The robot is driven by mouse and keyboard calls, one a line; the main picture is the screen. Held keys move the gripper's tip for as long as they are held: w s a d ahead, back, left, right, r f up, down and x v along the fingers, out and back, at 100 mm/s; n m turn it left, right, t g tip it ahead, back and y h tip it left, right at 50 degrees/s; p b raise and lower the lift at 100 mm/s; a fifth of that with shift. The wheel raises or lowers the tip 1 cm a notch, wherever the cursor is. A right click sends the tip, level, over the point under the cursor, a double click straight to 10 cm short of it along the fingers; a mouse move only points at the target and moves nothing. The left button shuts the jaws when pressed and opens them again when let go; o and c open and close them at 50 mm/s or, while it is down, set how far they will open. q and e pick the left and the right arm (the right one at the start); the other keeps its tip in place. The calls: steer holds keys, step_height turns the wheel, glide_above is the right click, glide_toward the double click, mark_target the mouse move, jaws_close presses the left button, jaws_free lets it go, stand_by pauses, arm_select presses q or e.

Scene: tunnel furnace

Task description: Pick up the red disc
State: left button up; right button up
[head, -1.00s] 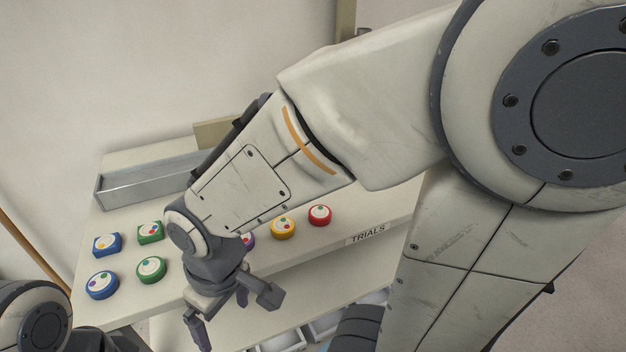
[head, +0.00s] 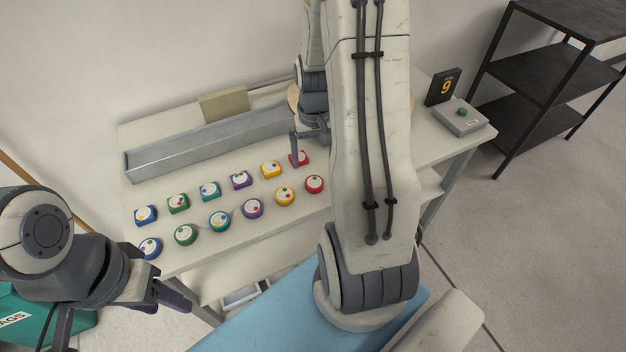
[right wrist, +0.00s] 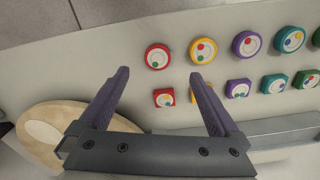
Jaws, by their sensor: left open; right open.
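The red disc (head: 315,184) is round with a white face and coloured dots. It lies at the right end of the front row on the table. In the right wrist view the red disc (right wrist: 157,56) shows just beyond my fingertips, between their lines. My right gripper (right wrist: 159,73) is open and empty. In the head view one right finger shows beside the red square block (head: 299,158), behind the disc; my arm hides much of that gripper. The red square block (right wrist: 164,98) also shows between the right fingers. My left gripper (head: 170,297) is open, in front of the table, away from the discs.
Blue, green, teal, purple and yellow pieces, such as the yellow disc (head: 284,197), lie left of the red ones in two rows. A metal trough (head: 205,146) runs behind. A round wooden item (right wrist: 50,135) sits near the right gripper. A button box (head: 459,118) stands right.

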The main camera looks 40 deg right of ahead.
glide_above(315, 183)
steer(key=f, duration=0.5)
steer(key=shift+s+a+f, duration=0.1)
steer(key=shift+s+f, duration=0.1)
steer(key=shift+s, duration=0.15)
steer(key=shift+w+f+p, duration=0.2)
steer(key=shift+f+p, duration=0.15)
steer(key=shift+f, duration=1)
steer(key=shift+w+f+p, duration=0.15)
steer(key=shift+f+p, duration=0.15)
steer(key=shift+f, duration=1)
steer(key=c, duration=1.5)
steer(key=shift+r, duration=0.2)
